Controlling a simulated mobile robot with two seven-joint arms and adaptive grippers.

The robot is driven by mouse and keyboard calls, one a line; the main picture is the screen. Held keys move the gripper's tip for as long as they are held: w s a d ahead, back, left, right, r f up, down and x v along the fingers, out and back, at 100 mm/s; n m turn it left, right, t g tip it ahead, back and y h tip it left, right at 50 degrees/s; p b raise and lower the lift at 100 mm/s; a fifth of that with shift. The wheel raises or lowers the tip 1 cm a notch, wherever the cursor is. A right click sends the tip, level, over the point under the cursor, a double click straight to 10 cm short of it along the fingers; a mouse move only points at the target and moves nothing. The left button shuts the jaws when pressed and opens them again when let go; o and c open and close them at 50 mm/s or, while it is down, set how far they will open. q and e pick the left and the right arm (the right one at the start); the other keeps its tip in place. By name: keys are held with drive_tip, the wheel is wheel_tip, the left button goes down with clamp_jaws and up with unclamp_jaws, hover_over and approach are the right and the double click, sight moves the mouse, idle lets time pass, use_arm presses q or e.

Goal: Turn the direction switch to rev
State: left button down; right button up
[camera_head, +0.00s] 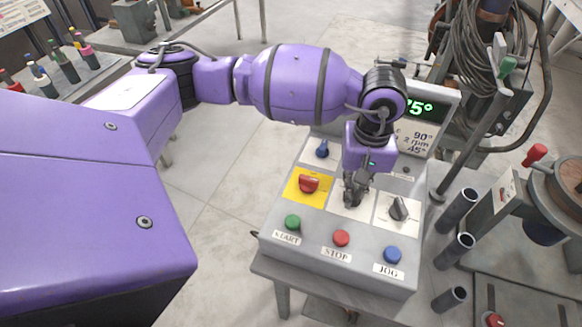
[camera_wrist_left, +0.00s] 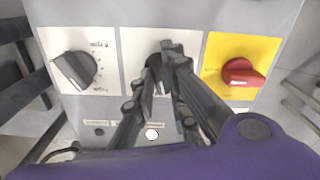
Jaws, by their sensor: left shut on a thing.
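The grey control box (camera_head: 300,240) stands in front of me with switches and buttons on its sloped face. My left gripper (camera_head: 352,200) reaches down onto the middle white plate and is shut on a dark switch knob (camera_wrist_left: 154,68), which its fingers mostly cover. The gripper (camera_wrist_left: 162,95) also shows in the left wrist view, with its fingers on either side of the knob. The markings on this plate are hidden, so I cannot read the knob's setting. My right gripper is in neither view.
Next to the held knob are a red switch (camera_head: 308,184) on a yellow plate and a dark knob (camera_head: 398,209) on a white plate. Below are START (camera_head: 292,222), STOP (camera_head: 341,238) and JOG (camera_head: 392,255) buttons. A display (camera_head: 420,106) stands behind; upright tubes (camera_head: 455,250) are at right.

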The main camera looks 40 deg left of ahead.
use_arm(q)
drive_tip(key=n, duration=0.5)
drive_tip(key=shift+w+r+n, duration=0.15)
drive_tip(key=shift+n, duration=0.25)
idle(0.4)
drive_tip(key=c, duration=1.8)
unclamp_jaws()
drive_tip(key=shift+o, duration=0.2)
wheel_tip(320, 180, up, 12)
